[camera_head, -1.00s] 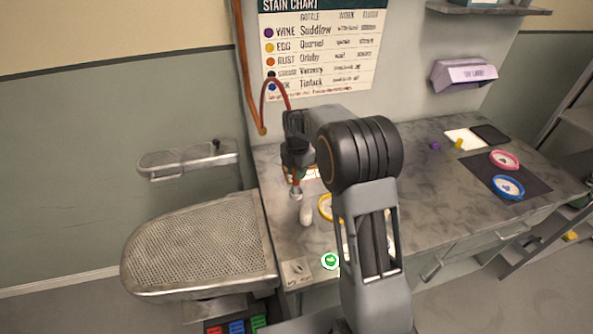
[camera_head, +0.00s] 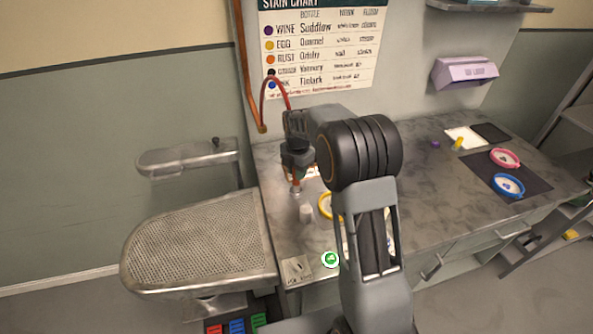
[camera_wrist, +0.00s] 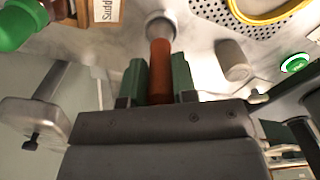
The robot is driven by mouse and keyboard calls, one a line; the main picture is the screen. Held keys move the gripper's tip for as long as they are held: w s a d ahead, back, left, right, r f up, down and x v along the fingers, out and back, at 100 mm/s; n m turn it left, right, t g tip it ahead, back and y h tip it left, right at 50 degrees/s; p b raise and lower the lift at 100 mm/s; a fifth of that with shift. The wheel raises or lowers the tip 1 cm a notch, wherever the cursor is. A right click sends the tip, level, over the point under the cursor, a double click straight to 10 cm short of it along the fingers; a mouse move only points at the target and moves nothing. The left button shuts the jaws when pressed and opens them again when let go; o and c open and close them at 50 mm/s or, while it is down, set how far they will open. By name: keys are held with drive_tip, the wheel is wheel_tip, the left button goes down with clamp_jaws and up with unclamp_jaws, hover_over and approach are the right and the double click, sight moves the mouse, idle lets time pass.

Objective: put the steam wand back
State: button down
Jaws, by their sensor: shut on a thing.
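My gripper (camera_head: 296,173) is above the left part of the counter, pointing down. In the wrist view its green finger pads (camera_wrist: 160,82) are shut on the orange-brown grip of the steam wand (camera_wrist: 160,62). The wand's pale grey round end (camera_wrist: 160,27) points away from me. In the head view the wand (camera_head: 295,187) hangs below the gripper. Its red hose (camera_head: 277,79) loops up to a copper pipe. A short grey cylinder (camera_head: 306,214), possibly the wand's holder, stands on the counter just beside the wand's end, apart from it; it also shows in the wrist view (camera_wrist: 233,62).
A yellow ring (camera_head: 325,206) and a green round button (camera_head: 330,260) are close by. A perforated pressing board (camera_head: 200,243) is at the left. A green-capped bottle (camera_wrist: 15,27) shows in the wrist view.

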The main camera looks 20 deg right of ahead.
drive_tip(key=c, duration=0.5)
unclamp_jaws()
drive_tip(key=shift+r, duration=0.1)
idle(0.4)
drive_tip(key=shift+r+p, duration=2.8)
drive_tip(key=shift+r, duration=0.9)
